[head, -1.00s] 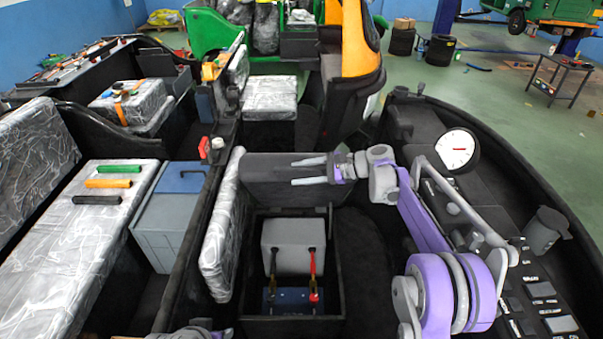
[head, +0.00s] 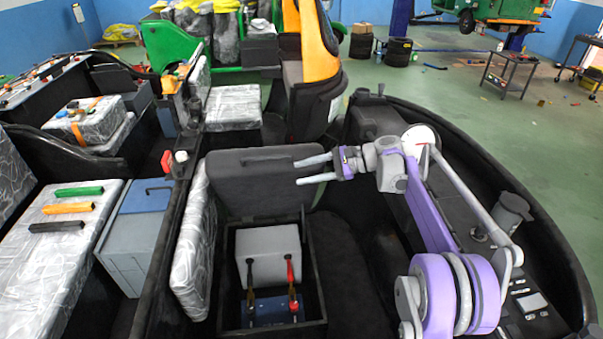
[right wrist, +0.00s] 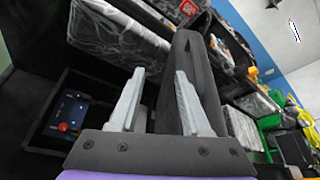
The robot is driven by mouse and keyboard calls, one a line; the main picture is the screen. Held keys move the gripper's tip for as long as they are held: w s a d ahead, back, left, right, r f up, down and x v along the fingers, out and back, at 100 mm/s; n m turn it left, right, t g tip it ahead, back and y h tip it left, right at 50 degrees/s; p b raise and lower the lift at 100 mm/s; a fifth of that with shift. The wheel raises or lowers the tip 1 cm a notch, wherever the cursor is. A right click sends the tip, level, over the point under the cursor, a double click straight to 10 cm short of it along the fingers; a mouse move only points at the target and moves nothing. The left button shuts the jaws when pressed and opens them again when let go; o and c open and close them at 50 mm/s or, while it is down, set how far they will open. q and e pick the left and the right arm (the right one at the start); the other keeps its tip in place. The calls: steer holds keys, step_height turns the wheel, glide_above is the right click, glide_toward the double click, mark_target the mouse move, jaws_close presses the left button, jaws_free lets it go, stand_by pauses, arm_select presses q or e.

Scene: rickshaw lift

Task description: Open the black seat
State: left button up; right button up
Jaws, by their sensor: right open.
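The black seat (head: 235,187) is raised and stands tilted up behind its open compartment (head: 316,270) in the head view. My right gripper (head: 298,171) is open, with its two fingers at the right end of the raised seat. In the right wrist view the seat (right wrist: 205,80) shows as a dark padded slab behind and beside the right-hand finger of my gripper (right wrist: 157,75). I cannot tell whether a finger touches it. My left gripper is not in view.
The compartment holds a grey box (head: 262,240) and a blue unit (head: 270,312) with red and black leads. A plastic-wrapped backrest (head: 190,255) stands left of it. A dashboard with a grey canister (head: 510,215) lies to the right. Open green floor (head: 410,90) lies beyond the vehicle.

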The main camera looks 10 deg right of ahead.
steer(key=shift+c, duration=0.3)
steer(key=shift+a, duration=0.1)
steer(key=shift+c, duration=1.2)
steer(key=shift+a+f+n+h, duration=0.3)
steer(key=shift+a+f+h, duration=0.6)
steer(key=shift+f+h, duration=0.25)
jaws_close()
step_height(320, 180, up, 12)
steer(key=r+n+t+h, duration=0.1)
steer(key=n+t+h, duration=0.8)
steer(key=n+h, duration=0.35)
glide_above(277, 157)
steer(key=s, duration=0.5)
steer(key=y, duration=0.1)
steer(key=shift+n, duration=0.35)
steer(key=x, duration=1)
steer(key=shift+s+f+p, duration=0.15)
steer(key=shift+f+p, duration=0.15)
steer(key=shift+f, duration=0.05)
steer(key=shift+s+f, duration=0.6)
steer(key=shift+s, duration=0.25)
steer(key=shift+s+f, duration=0.6)
steer(key=shift+s, duration=0.25)
